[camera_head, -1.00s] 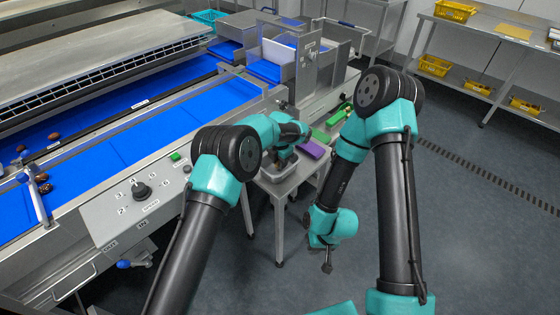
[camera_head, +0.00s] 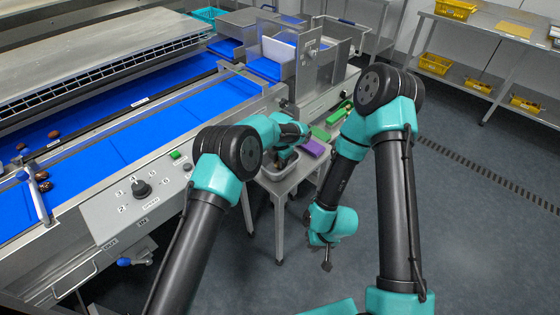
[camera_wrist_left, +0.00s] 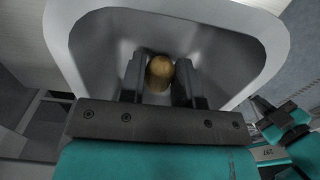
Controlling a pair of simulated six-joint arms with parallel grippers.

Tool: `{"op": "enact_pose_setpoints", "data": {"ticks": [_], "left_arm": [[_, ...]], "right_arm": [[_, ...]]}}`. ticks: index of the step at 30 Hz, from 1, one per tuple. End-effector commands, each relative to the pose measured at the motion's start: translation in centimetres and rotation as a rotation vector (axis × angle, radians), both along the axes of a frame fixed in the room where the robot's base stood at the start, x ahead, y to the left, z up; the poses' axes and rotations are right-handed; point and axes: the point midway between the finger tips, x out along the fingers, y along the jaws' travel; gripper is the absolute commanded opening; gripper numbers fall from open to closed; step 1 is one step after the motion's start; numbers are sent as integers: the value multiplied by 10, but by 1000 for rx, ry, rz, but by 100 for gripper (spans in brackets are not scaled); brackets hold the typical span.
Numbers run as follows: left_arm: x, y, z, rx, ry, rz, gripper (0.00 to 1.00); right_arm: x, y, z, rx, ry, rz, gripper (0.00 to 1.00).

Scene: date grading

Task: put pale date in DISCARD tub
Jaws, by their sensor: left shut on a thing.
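The pale date (camera_wrist_left: 160,73) is a tan, rounded piece between the two dark fingers of my left gripper (camera_wrist_left: 160,85) in the left wrist view. That gripper is shut on it and points down into a grey tub with a pale rim (camera_wrist_left: 262,22). I cannot read a label on the tub or tell if the date touches its floor. In the head view the tub (camera_head: 271,174) is on a small steel stand, and my left gripper (camera_head: 279,164) is partly hidden there. My right gripper (camera_head: 327,265) hangs over the floor; its jaw state is unclear.
A purple block (camera_head: 314,148) and a green item (camera_head: 320,133) lie just beyond the tub. Open floor (camera_head: 480,240) is on the right.

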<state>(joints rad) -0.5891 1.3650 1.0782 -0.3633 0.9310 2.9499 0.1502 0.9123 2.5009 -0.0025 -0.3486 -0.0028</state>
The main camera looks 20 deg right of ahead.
Motion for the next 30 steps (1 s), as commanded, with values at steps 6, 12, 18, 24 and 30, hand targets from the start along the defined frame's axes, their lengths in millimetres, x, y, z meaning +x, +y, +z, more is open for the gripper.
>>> {"op": "enact_pose_setpoints", "data": {"ticks": [6, 12, 18, 24, 30], "left_arm": [[0, 0, -3, 0, 0, 0, 22], [0, 0, -5, 0, 0, 0, 22], [0, 0, -7, 0, 0, 0, 22], [0, 0, -10, 0, 0, 0, 22], [0, 0, -11, 0, 0, 0, 22]], "right_arm": [[0, 0, 0, 0, 0, 0, 0], [0, 0, 0, 0, 0, 0, 0], [0, 0, 0, 0, 0, 0, 0], [0, 0, 0, 0, 0, 0, 0], [0, 0, 0, 0, 0, 0, 0]]}}
